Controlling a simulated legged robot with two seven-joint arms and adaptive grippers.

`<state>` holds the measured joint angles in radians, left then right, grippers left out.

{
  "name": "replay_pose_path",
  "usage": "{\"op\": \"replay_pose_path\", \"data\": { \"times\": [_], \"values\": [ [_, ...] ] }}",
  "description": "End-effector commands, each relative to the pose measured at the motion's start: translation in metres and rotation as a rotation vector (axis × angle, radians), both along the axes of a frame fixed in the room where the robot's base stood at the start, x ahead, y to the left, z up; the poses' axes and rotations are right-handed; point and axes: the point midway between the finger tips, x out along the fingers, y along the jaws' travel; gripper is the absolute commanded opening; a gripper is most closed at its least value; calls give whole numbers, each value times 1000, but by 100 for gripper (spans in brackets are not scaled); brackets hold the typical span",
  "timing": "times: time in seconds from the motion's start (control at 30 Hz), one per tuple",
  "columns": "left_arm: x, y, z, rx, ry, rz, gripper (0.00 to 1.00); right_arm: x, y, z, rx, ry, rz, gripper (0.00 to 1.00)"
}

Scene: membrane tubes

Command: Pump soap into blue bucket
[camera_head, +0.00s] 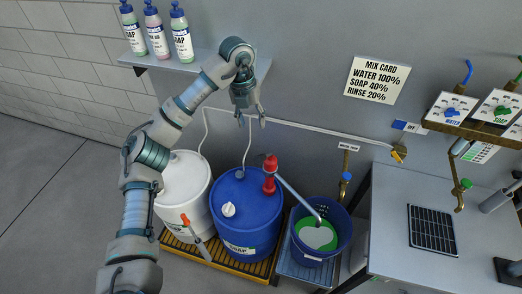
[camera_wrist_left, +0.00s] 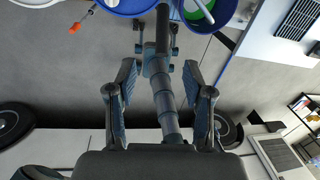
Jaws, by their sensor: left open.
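A blue soap barrel (camera_head: 243,222) stands on a slatted yellow-edged pallet. A red hand pump (camera_head: 270,172) rises from its top, and a grey spout tube (camera_head: 298,195) runs from it down to the bucket. The blue bucket (camera_head: 346,226) holds green liquid with a pale patch; it also shows at the top of the left wrist view (camera_wrist_left: 222,20). My left gripper (camera_head: 250,118) is open and empty, above and left of the pump, apart from it. Its two fingers are spread in the left wrist view (camera_wrist_left: 162,75).
A white barrel (camera_head: 184,178) stands left of the blue one. A wall shelf (camera_head: 205,68) with several soap bottles is beside my left arm. A white pipe (camera_head: 320,128) crosses the wall. A grey bench (camera_head: 385,230) with a dark grate fills the right.

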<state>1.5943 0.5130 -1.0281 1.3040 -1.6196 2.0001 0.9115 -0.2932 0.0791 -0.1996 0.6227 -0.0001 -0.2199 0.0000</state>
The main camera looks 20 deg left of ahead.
Motion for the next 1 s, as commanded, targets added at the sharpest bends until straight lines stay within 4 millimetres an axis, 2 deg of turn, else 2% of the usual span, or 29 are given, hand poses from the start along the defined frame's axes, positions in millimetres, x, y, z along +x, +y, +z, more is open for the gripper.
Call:
{"op": "replay_pose_path", "data": {
  "times": [0.17, 0.33, 0.7, 0.83, 1.0],
  "values": [
    [1, -4, -23, 6, 7, 0, 52, -8, 0, 4, 0, 11, 0, 40],
    [3, -11, -62, 5, 10, -2, 52, -16, -1, 12, -2, 21, 0, 40],
    [3, -19, -143, 0, 7, -2, 52, -4, -4, 31, -5, 5, 2, 40],
    [4, -22, -160, 0, 7, -2, 52, -4, -4, 35, -4, 5, 2, 40],
    [5, -24, -171, 1, 4, -2, 52, -4, -3, 36, -3, 5, 2, 40]
  ]
}}
